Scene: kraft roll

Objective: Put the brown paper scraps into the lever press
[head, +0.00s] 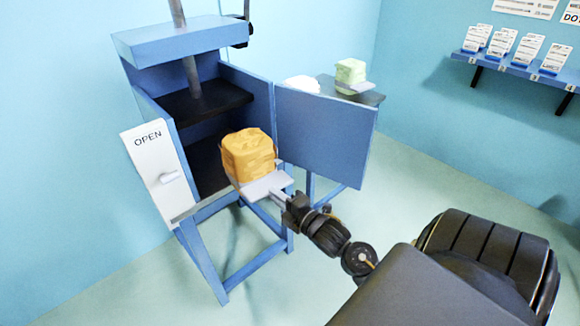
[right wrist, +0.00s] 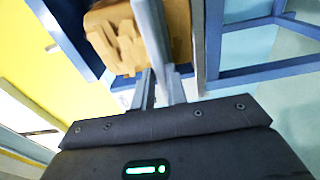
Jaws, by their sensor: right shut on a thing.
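The brown paper scraps (head: 249,154) form an orange-brown, crumpled block in the middle of the head view. My right gripper (head: 262,184) is shut on it and holds it up in front of the lever press's open chamber. The block also shows at the top of the right wrist view (right wrist: 125,38), against the gripper's fingers. The lever press (head: 175,42) is a blue frame with a dark plate on a metal rod inside. Its blue door (head: 325,135) is swung open to the right. My left gripper is not in view.
A white panel (head: 150,165) marked OPEN, with a handle, stands at the press's left side. Behind the door, a dark-topped stand (head: 366,97) bears a pale green block (head: 351,72) and a white lump (head: 301,84). A wall shelf (head: 520,70) with white cards is at right.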

